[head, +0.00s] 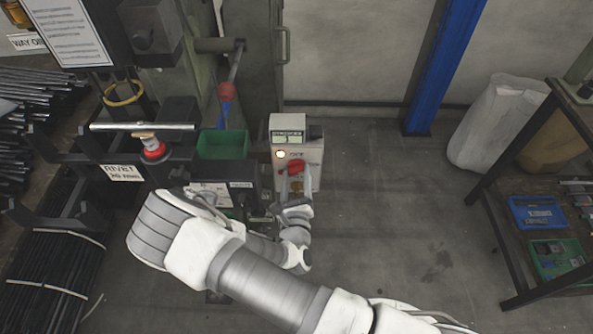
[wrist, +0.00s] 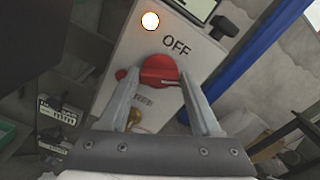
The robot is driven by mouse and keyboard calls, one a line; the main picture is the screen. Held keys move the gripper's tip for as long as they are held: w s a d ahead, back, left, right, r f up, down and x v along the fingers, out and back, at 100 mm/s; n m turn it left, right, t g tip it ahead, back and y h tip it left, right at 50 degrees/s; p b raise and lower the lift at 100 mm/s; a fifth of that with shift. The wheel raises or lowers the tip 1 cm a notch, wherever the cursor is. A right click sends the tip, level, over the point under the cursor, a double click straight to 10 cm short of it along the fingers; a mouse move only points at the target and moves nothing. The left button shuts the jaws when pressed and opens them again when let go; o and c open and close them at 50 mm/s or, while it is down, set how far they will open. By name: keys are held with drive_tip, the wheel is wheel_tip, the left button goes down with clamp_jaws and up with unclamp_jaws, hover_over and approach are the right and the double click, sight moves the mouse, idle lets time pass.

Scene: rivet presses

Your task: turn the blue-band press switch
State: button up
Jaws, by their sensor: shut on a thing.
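The red rotary switch (head: 292,167) sits on the front of a pale grey control box (head: 313,150). In the wrist view the switch (wrist: 160,70) is a red knob below the word OFF, with a lit lamp (wrist: 150,21) above it. My gripper (head: 296,184) reaches the box from the front, and its fingers (wrist: 159,82) stand on either side of the knob, shut on it. The box stands to the right of a press with a red-knobbed lever (head: 227,91) that has a blue part below the knob. The fingers partly hide the knob's lower sides.
A green bin (head: 221,144) is left of the control box. A press handle (head: 143,127) and black rods (head: 38,95) lie further left. A blue post (head: 445,65), a white sack (head: 498,120) and a shelf with blue and green trays are right. Floor between is clear.

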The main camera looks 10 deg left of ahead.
drive_tip(key=n+p, duration=0.3)
drive_tip(key=n, duration=0.3)
drive_tip(key=shift+a, duration=0.1)
drive_tip(key=n, duration=0.3)
drive_tip(key=n+p, duration=0.1)
drive_tip(key=n, duration=0.2)
drive_tip(key=shift+f+n, duration=0.2)
drive_tip(key=shift+n, duration=0.1)
idle(0.3)
drive_tip(key=o, duration=1.4)
drive_tip(key=shift+s+p, duration=0.15)
drive_tip(key=shift+p, duration=0.15)
